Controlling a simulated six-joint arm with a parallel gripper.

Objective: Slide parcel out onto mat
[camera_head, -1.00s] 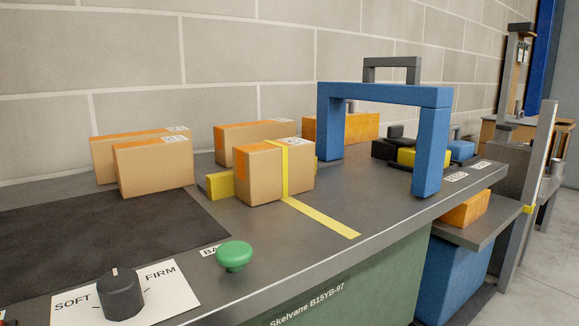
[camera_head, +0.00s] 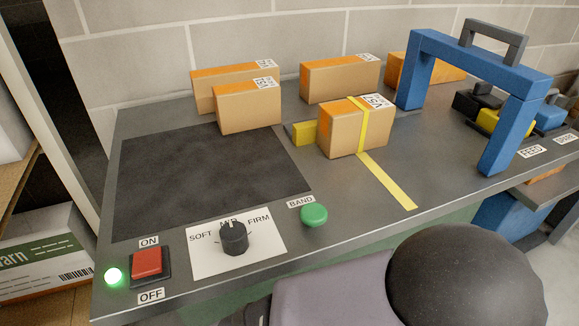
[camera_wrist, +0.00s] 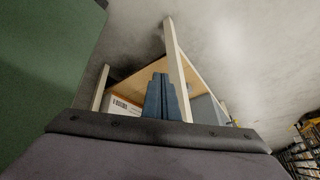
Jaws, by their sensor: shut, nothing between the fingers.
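A brown cardboard parcel (camera_head: 340,133) with a yellow band around it stands on the grey bench in the head view. It is left of the blue arch (camera_head: 470,62), at the end of a yellow strip (camera_head: 388,183). A yellow block (camera_head: 303,132) is close to its left side. The dark mat (camera_head: 205,177) lies bare to the left, apart from the parcel. My gripper (camera_wrist: 161,77) shows in the wrist view with its blue fingers together and empty, away from the parcel. The head view shows part of my arm at the bottom but not the fingers.
Several other cartons (camera_head: 248,106) stand along the back. At the front are a green BAND button (camera_head: 314,215), a dial (camera_head: 234,240) marked SOFT to FIRM, a red switch (camera_head: 147,262) and a lit green lamp (camera_head: 113,276).

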